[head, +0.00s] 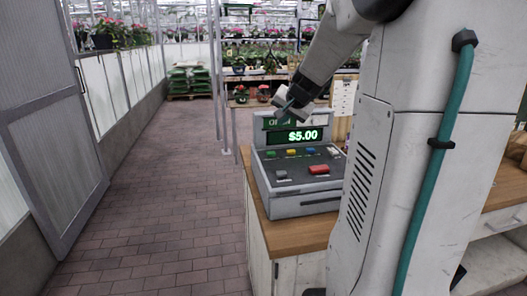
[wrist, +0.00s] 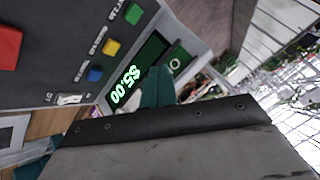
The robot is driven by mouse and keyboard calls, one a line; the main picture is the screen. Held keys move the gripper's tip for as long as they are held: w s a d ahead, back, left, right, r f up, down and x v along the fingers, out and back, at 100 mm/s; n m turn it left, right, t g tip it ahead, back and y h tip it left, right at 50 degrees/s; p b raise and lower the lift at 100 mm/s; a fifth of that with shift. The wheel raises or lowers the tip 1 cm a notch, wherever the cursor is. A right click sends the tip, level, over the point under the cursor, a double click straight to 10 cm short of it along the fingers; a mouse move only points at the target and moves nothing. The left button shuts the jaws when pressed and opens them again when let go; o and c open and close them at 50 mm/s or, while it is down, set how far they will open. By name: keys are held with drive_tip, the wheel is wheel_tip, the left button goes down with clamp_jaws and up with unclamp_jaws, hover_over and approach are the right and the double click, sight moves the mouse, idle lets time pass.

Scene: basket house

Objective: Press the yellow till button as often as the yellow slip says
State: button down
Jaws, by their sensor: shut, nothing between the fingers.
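The yellow button (head: 291,152) is on the sloped dark panel of the grey till (head: 308,204), between a green button (head: 270,154) and a blue button (head: 310,150). The yellow button also shows in the wrist view (wrist: 111,47). The till's display (head: 303,136) reads $5.00. My gripper (head: 284,108) is above the display at the till's back, apart from the yellow button. Its teal fingers (wrist: 157,86) are together and empty in the wrist view. I cannot make out a yellow slip in either view.
A larger red button (head: 319,169) sits nearer the till's front. The till stands on a wooden counter (head: 285,232). A pale sign (head: 343,98) stands behind it. A paved aisle (head: 165,210) lies open to the left, beside a grey door (head: 55,120). Plant tables stand farther back.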

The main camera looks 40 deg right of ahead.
drive_tip(key=m+h, duration=0.1)
hover_over(292, 152)
drive_tip(key=shift+s+f, duration=0.1)
drive_tip(key=shift+f, duration=4.45)
drive_tip(key=shift+f, duration=0.1)
drive_tip(key=shift+f, duration=0.3)
drive_tip(key=shift+f, duration=0.45)
drive_tip(key=shift+r, duration=0.9)
